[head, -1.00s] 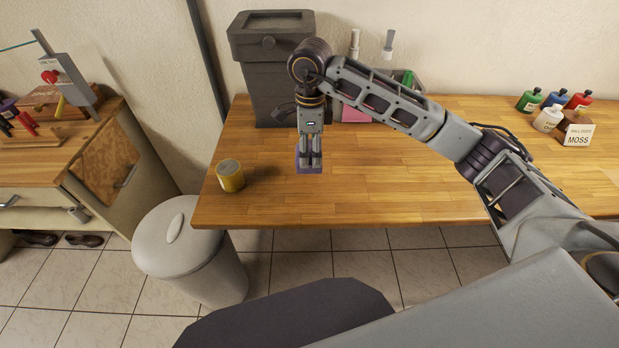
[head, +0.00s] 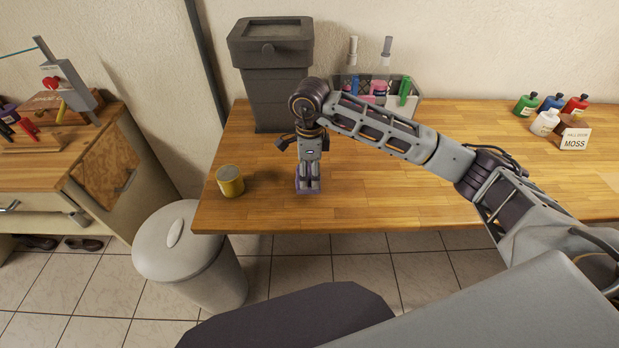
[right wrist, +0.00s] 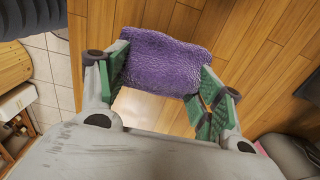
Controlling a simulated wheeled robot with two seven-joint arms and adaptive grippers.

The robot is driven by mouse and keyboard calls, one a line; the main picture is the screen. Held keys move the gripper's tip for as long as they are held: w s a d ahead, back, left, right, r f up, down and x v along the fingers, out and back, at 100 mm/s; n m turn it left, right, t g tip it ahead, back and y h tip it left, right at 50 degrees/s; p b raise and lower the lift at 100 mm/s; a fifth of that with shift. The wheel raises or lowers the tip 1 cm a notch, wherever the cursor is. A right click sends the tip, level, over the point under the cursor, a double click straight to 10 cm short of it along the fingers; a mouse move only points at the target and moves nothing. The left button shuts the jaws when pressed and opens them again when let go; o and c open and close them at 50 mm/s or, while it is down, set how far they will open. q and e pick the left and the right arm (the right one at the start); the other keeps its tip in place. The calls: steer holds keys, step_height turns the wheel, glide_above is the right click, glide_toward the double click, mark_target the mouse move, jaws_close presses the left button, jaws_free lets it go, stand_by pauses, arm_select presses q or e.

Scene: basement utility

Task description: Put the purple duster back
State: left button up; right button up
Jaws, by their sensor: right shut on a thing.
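The purple duster (right wrist: 165,62) is a textured purple block held between the green finger pads of my right gripper (right wrist: 160,85) in the right wrist view. In the head view my right gripper (head: 308,184) points down over the left part of the wooden table, and only a bit of purple shows around its fingertips. I cannot tell whether the duster touches the tabletop. A grey caddy (head: 413,101) with bottles and pink and green items stands at the back, partly behind my right arm. My left gripper is not in view.
A yellow tin (head: 230,181) stands left of the gripper near the table's left edge. A dark lidded bin (head: 270,90) is behind it. Paint bottles (head: 553,105) and a MOSS sign (head: 574,139) stand at right. A grey trash can (head: 176,245) is on the floor. The table's front middle is clear.

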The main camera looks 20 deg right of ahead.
mark_target(309, 178)
steer(key=shift+f, duration=1.5)
steer(key=shift+f, duration=0.2)
steer(key=o, duration=0.9)
steer(key=shift+r, duration=0.15)
